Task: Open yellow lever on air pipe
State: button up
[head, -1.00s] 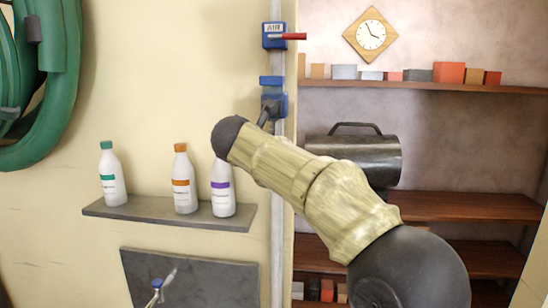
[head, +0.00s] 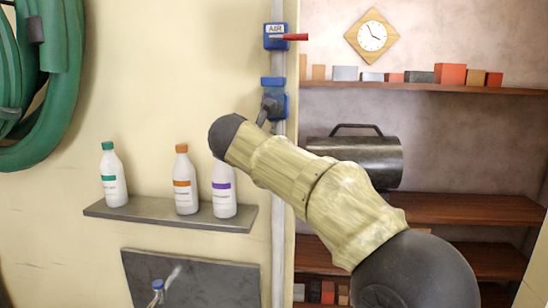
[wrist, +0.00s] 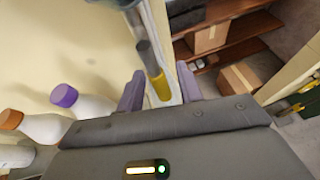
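The yellow lever (wrist: 160,86) shows in the wrist view, a yellow grip on a dark stem. It sits between the two spread purple-grey fingers of my gripper (wrist: 159,88), with a gap visible on each side. My gripper is open and I see no clear contact. In the head view the lower blue valve (head: 273,104) is on the grey air pipe (head: 278,200), and a dark stem reaches down-left from it. The yellow grip and my gripper are hidden behind my arm there.
An upper blue valve marked AIR (head: 275,38) has a red lever (head: 296,37) pointing right. A small shelf (head: 150,214) with a purple-labelled bottle (head: 223,190) and two others is left of the pipe. A dark cylindrical tank (head: 355,160) stands behind my arm.

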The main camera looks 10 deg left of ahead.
jog(key=b+v, duration=0.2)
jog(key=v, duration=1.4)
jog(key=shift+s+d, duration=0.1)
